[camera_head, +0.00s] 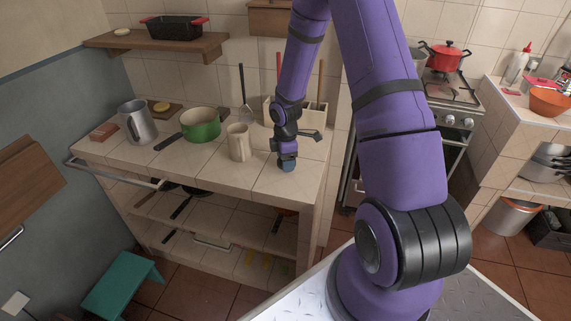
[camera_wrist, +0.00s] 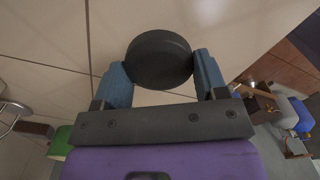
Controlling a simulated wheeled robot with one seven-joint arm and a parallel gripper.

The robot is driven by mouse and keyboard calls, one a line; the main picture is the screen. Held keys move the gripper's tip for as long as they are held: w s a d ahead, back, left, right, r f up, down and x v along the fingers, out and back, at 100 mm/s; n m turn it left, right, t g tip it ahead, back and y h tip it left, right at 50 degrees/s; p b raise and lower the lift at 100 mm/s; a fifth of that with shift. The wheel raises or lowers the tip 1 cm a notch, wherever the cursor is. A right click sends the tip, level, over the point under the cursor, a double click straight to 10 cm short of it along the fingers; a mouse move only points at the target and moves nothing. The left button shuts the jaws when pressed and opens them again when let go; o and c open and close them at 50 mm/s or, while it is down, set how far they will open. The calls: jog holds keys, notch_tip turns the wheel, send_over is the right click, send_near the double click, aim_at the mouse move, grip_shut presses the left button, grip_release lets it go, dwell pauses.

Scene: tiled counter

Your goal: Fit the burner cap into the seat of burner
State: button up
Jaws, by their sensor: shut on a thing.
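My gripper (camera_head: 287,165) is low over the right part of the tiled counter (camera_head: 215,178). In the wrist view, its blue fingers are shut on a round black burner cap (camera_wrist: 160,58), held by its sides. The cap is just above or touching the tiles; I cannot tell which. In the head view the cap is hidden by the gripper. The stove (camera_head: 450,100) stands at the right, with dark grates on its top. My arm hides part of it, and the burner's seat is too small to make out.
A beige mug (camera_head: 238,142), a green pot (camera_head: 201,125) and a metal jug (camera_head: 136,122) stand left of my gripper. A utensil holder (camera_head: 310,118) is behind it. A red pot (camera_head: 445,57) sits on the stove's back. A gap separates counter and stove.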

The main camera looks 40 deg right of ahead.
jog(key=s+d+r, duration=0.1)
jog(key=s+d, duration=0.2)
jog(key=s, duration=0.4)
jog(key=s+d+r, duration=0.1)
jog(key=s+d, duration=0.3)
jog(key=s, duration=0.3)
jog(key=shift+s+d+r, duration=0.15)
jog(key=shift+r, duration=0.2)
